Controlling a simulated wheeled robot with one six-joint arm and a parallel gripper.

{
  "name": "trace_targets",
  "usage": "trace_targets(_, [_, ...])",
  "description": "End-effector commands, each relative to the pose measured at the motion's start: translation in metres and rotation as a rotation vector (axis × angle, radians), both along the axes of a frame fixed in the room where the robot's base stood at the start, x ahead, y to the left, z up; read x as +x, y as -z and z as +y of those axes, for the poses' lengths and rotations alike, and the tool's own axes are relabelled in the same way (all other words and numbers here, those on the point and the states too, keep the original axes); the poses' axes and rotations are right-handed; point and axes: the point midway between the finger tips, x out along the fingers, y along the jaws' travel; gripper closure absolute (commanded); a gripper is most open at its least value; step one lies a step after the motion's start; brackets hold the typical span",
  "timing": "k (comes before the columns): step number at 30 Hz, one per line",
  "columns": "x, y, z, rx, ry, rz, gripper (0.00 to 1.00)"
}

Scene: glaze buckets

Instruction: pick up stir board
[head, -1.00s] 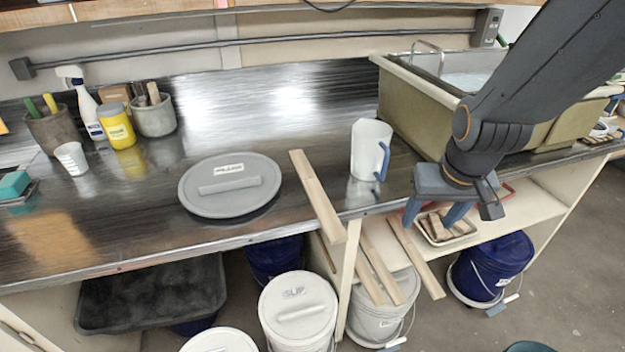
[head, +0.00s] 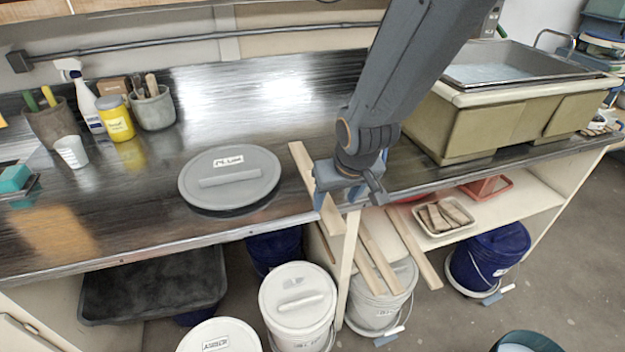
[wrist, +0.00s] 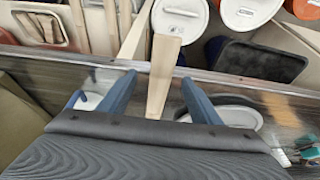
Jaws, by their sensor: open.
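The stir board, a long pale wooden board (head: 300,160), lies on the counter near the middle of the head view. Its near end sticks out past the counter's front edge. My gripper (head: 335,198) is over the board close to that edge. My arm hides part of the board. In the wrist view the board (wrist: 162,72) runs between the two blue fingers of my gripper (wrist: 158,78). The fingers are spread, with a gap on each side of the board. Whether the fingertips are level with the board or above it is unclear.
A grey round lid (head: 230,181) lies left of the board. A large sink (head: 490,120) stands at the right. More boards (head: 412,248) lean below the counter, near lidded buckets (head: 298,300).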

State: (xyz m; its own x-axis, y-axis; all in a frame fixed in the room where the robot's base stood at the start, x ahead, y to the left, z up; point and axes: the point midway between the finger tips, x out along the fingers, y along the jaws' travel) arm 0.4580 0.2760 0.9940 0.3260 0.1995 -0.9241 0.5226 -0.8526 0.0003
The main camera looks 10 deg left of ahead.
Motion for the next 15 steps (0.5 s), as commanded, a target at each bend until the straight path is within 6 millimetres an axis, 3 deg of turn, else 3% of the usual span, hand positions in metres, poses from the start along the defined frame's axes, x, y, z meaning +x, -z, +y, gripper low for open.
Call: trace_targets(15, [0.014,0.047,0.013,0.001,0.000,0.000,0.42])
